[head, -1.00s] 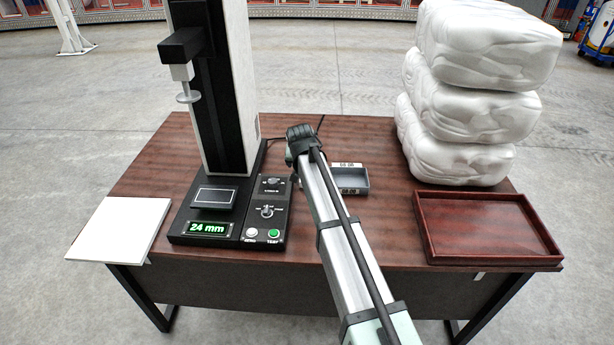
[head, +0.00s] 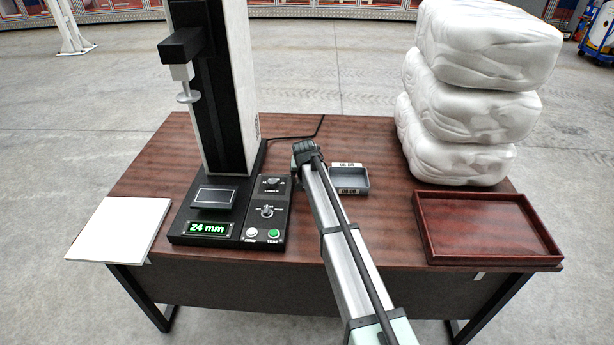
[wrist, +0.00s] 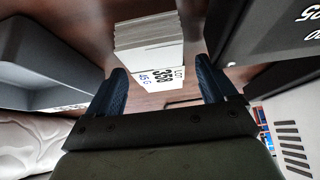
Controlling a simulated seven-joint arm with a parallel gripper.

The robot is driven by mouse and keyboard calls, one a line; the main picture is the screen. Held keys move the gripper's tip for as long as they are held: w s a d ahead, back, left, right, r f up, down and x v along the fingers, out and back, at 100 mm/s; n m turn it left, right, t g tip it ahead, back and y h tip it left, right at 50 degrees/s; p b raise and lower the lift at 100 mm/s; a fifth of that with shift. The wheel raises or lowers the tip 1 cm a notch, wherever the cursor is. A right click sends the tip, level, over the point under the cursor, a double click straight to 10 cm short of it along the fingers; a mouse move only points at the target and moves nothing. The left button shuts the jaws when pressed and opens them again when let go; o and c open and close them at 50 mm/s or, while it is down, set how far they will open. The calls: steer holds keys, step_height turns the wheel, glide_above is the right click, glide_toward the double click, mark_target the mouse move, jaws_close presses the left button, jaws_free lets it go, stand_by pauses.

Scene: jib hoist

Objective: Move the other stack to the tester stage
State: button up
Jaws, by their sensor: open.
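In the head view my gripper (head: 306,152) is over the table between the tester and a small grey tray, and the stack is hidden there. The tester stage (head: 214,197) is a small dark block on the tester's black base (head: 200,238), left of my gripper. It looks empty.
The grey tray (head: 350,182) stands just right of my gripper; it also shows in the wrist view (wrist: 45,60). The tester column (head: 222,90) rises at left. A red-brown tray (head: 485,263), white wrapped bundles (head: 470,110) and a white slab (head: 112,230) stand farther off.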

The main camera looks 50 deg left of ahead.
steer(key=c, duration=1.3)
steer(key=shift+o, duration=0.2)
steer(key=shift+r, duration=0.15)
